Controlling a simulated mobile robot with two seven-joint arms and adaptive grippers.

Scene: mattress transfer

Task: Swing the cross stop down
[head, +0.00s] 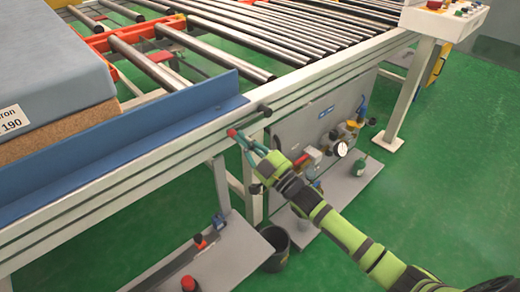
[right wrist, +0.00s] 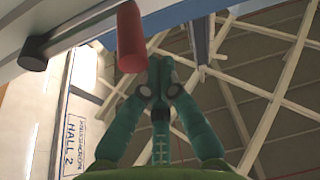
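A lever end with a red grip (head: 231,133) sticks out from the conveyor's side rail, beside a black knob (head: 265,111). The red grip also shows large in the right wrist view (right wrist: 130,38). My right gripper (head: 243,141) is at the rail, with its green fingertips right by the red grip. In the right wrist view the fingertips (right wrist: 158,65) come together just right of and below the grip, with nothing seen between them. A long blue plate (head: 130,140) stands upright along the rail. I cannot tell which part is the cross stop. My left gripper is not in view.
A blue-grey mattress (head: 50,60) lies behind the blue plate. Orange crossbars (head: 140,33) sit among the steel rollers (head: 280,30). Under the rail are a grey panel with a gauge (head: 341,149), a black bin (head: 275,248) and a grey shelf (head: 225,262). Green floor is clear at right.

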